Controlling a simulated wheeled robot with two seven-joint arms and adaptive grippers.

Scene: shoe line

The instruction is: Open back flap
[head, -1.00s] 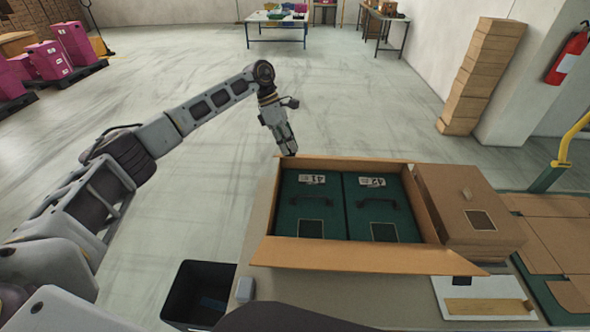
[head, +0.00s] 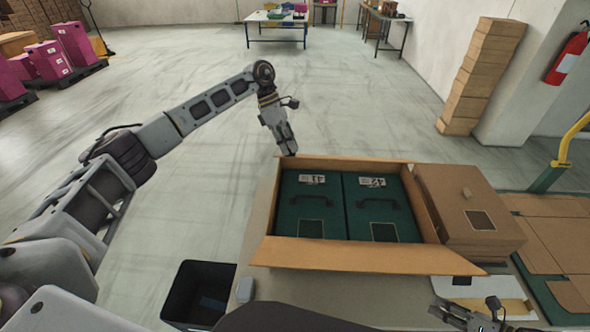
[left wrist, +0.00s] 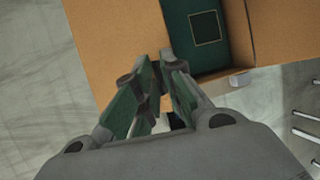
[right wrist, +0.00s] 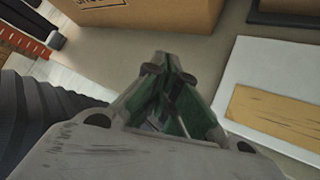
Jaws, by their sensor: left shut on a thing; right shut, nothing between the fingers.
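An open cardboard carton (head: 350,257) stands on the table, its front flap folded outward. Two green shoe boxes (head: 308,226) (head: 385,228) with black handles lie inside, side by side. The carton's far edge (head: 345,162) shows as a thin strip. My left gripper (head: 290,153) is at the far-left corner, shut on a cardboard flap; its fingers hide the pinched part. In the left wrist view, the flap (left wrist: 110,35) spreads beside a green box (left wrist: 193,30). My right gripper (head: 478,322) is shut and empty, low over the white board, and also shows in the right wrist view (right wrist: 162,58).
A closed brown box (head: 465,200) stands close against the carton's right side. The white board (right wrist: 270,65) carries a tan strip (right wrist: 275,112). A black bin (head: 195,292) stands at the near left. Flat cardboard (head: 555,240) lies at the right.

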